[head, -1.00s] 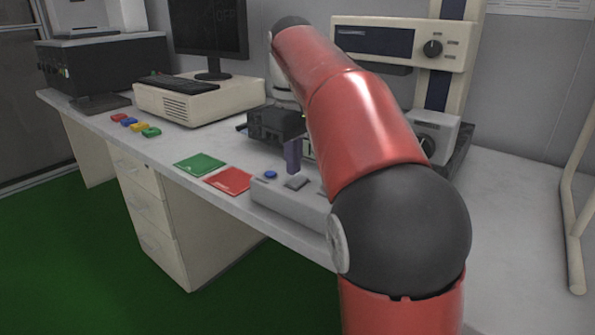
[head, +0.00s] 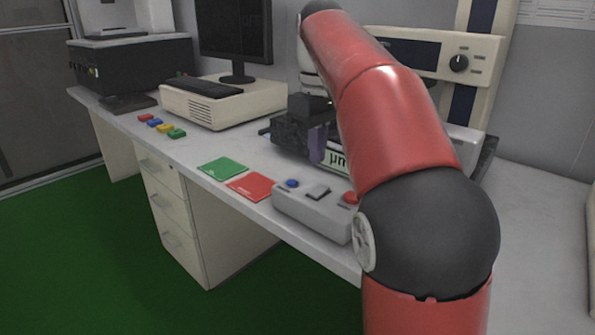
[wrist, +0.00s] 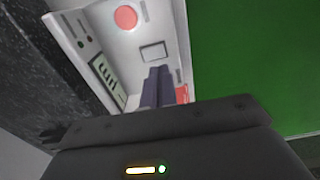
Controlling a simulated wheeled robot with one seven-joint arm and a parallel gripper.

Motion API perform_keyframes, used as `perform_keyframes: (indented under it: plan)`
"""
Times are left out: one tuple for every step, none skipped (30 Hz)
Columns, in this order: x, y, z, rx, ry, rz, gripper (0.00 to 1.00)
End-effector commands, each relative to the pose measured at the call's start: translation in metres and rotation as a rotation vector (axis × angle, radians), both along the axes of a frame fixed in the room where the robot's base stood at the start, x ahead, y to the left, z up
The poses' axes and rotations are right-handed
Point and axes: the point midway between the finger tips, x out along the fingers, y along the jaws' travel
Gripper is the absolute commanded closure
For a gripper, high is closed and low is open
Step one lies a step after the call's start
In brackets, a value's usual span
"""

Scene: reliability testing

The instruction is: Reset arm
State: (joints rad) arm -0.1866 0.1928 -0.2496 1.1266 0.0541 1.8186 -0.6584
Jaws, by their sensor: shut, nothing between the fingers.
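My gripper (head: 317,160) shows in the head view as dark purple fingers pointing down, above and behind a grey control box (head: 290,206). The fingers are apart from the box. In the wrist view the two fingers (wrist: 157,86) are together with nothing between them. The box carries a blue button (head: 292,183), a grey rocker switch (head: 318,191) and a red button (head: 351,198), partly behind my arm. In the wrist view the red button (wrist: 125,17) and the switch (wrist: 153,52) lie beyond the fingertips.
A green card (head: 223,168) and a red card (head: 251,187) lie left of the box. A computer with monitor (head: 236,35) and several small coloured blocks (head: 162,128) stand farther left. A tall instrument (head: 455,65) stands behind my arm. The right tabletop (head: 540,215) is clear.

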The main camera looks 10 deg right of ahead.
Motion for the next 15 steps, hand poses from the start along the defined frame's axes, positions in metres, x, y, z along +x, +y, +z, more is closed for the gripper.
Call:
perform_keyframes:
  plan:
    - [-0.008,-0.003,0.000,0.007,-0.013,-0.019,1.00]
    - [-0.012,-0.004,-0.001,0.013,-0.024,-0.034,1.00]
    - [-0.021,-0.006,-0.004,0.020,-0.042,-0.059,1.00]
    - [-0.028,-0.008,-0.006,0.028,-0.057,-0.082,1.00]
    - [-0.036,-0.009,-0.010,0.035,-0.074,-0.106,1.00]
    - [-0.048,-0.011,-0.015,0.046,-0.100,-0.141,1.00]
    - [-0.057,-0.012,-0.020,0.053,-0.119,-0.168,1.00]
    - [-0.067,-0.012,-0.026,0.060,-0.140,-0.195,1.00]
    - [-0.080,-0.012,-0.034,0.069,-0.166,-0.231,1.00]
    - [-0.089,-0.012,-0.041,0.076,-0.187,-0.257,1.00]
    - [-0.099,-0.011,-0.048,0.083,-0.206,-0.283,1.00]
    - [-0.112,-0.010,-0.059,0.090,-0.232,-0.317,1.00]
    - [-0.122,-0.009,-0.067,0.097,-0.252,-0.343,1.00]
    - [-0.132,-0.008,-0.076,0.102,-0.271,-0.367,1.00]
    - [-0.145,-0.006,-0.088,0.110,-0.299,-0.400,1.00]
